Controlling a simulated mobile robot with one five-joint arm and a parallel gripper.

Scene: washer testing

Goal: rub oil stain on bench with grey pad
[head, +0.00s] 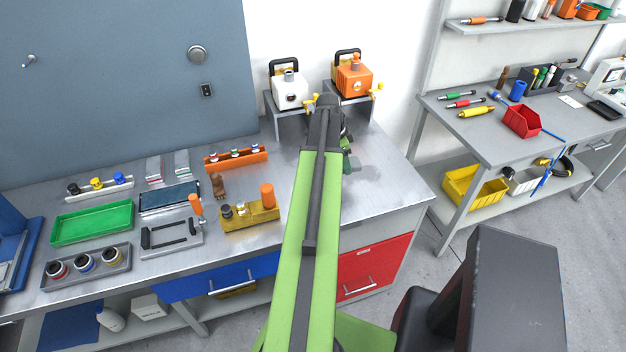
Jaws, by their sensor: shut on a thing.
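My gripper (349,160) is low over the right part of the metal bench (388,198), mostly hidden behind my green and dark arm. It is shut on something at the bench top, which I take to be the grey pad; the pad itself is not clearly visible. A faint darker patch, perhaps the oil stain (372,173), shows on the bench just right of the gripper. I cannot tell whether the pad touches it.
A white pump unit (289,91) and an orange one (352,78) stand on raised stands behind the gripper. A yellow block with an orange knob (250,215), an orange rack (236,157) and a green tray (92,222) lie left. The bench's front right is clear.

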